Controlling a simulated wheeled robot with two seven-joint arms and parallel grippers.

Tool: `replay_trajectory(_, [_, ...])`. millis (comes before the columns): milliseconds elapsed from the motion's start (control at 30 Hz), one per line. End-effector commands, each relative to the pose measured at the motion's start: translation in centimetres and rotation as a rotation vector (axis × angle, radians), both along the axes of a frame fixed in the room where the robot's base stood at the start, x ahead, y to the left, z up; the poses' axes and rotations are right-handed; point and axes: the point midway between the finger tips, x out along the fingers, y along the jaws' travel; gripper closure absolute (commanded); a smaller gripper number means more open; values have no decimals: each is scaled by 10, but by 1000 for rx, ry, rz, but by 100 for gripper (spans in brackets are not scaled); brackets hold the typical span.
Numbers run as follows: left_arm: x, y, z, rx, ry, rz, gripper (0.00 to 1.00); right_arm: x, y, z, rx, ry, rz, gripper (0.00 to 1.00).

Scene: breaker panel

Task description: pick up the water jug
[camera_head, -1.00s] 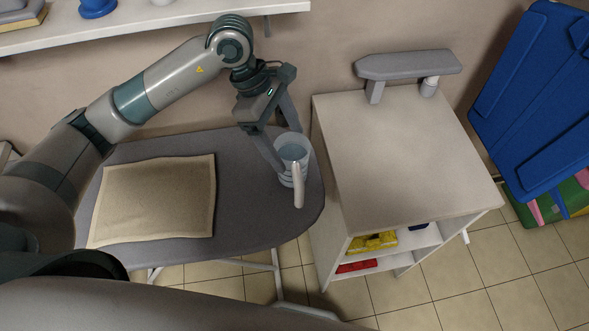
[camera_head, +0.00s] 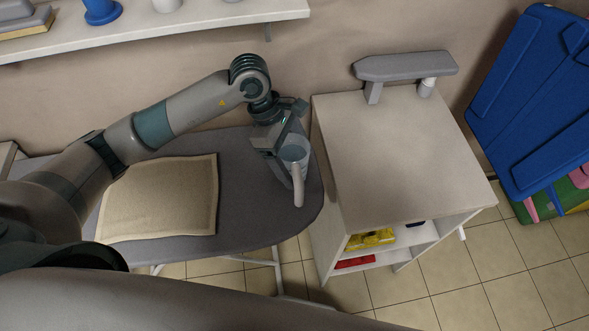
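The water jug (camera_head: 297,155) is a clear bluish cup-shaped vessel with a pale handle (camera_head: 298,185) facing me. It stands upright at the right end of the grey ironing board (camera_head: 250,222). My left gripper (camera_head: 284,157) is low at the jug, with its fingers around or beside the jug's body. The fingers are partly hidden by the jug and by the gripper's own body, so I cannot tell whether they are closed on it. My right gripper is not in view.
A beige cloth pad (camera_head: 160,198) lies on the board. A white cabinet (camera_head: 400,160) stands close to the right, with a grey bracket-like object (camera_head: 405,66) at its back. A white wall shelf (camera_head: 170,27) is above. Blue panels (camera_head: 535,100) stand at the right.

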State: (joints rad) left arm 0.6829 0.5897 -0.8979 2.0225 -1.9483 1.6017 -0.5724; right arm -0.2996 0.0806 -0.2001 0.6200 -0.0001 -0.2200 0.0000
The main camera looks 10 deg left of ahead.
Motion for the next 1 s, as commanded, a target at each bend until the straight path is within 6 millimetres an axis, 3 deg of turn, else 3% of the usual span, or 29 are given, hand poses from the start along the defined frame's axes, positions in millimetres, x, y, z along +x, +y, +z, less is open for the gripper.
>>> replay_trajectory(67, [0,0,0,0,0,0,24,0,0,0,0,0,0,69])
replay_trajectory(100, [0,0,0,0,0,0,29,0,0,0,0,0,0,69])
replay_trajectory(300, [0,0,0,0,0,0,77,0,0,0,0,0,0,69])
replay_trajectory(333, [0,0,1,-1,-1,0,81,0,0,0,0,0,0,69])
replay_trajectory(1000, [1,0,6,-1,-2,1,81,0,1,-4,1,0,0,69])
